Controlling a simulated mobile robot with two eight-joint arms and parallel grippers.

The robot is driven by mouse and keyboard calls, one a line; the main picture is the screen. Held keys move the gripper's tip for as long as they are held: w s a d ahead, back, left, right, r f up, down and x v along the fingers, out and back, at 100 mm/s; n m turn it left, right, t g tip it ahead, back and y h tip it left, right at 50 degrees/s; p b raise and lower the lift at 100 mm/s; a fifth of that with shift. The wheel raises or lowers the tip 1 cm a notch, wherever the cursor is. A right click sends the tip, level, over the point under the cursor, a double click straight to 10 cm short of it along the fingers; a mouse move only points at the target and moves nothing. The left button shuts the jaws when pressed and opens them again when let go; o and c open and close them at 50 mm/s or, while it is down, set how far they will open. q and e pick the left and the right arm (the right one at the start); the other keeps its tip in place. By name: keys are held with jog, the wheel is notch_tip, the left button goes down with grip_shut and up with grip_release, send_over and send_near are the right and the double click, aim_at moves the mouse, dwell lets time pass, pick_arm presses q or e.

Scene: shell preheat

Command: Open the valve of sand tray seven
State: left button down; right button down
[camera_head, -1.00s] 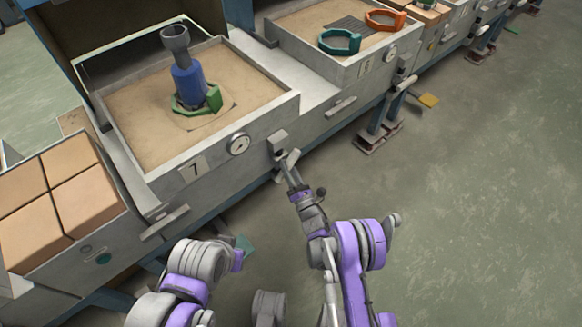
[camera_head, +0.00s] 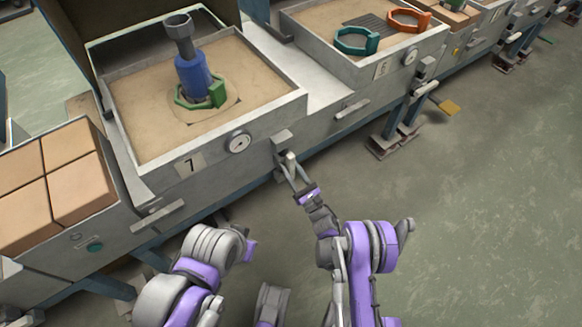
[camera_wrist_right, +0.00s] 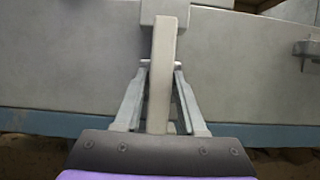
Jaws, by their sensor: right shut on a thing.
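Sand tray seven (camera_head: 150,165) stands at the left of the head view, with a plate marked 7 (camera_head: 190,164) and a round gauge (camera_head: 238,142) on its front. Its valve (camera_head: 283,138) is on the front wall, right of the gauge. In the right wrist view the valve's pale lever (camera_wrist_right: 161,90) runs straight down from its block. My right gripper (camera_wrist_right: 161,70) has one finger on each side of this lever and is shut on it. In the head view the right gripper (camera_head: 290,167) is small and partly merges with the lever. My left gripper does not show; only my left arm does.
A blue and grey piece (camera_head: 190,65) stands in a green ring (camera_head: 205,100) on tray seven's sand. Tray 6 (camera_head: 380,72) holds teal and orange rings. Brown blocks (camera_head: 60,180) sit at the left. Another handle (camera_head: 352,108) lies right of the valve. Floor at right is open.

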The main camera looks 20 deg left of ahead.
dwell(0.5)
jog(key=c, duration=0.6)
grip_release()
jog(key=shift+c, duration=0.2)
jog(key=p+v, duration=0.4)
jog(key=v, duration=0.6)
jog(key=shift+s+d, duration=0.2)
jog(key=shift+d, duration=0.15)
jog(key=shift+f, duration=0.1)
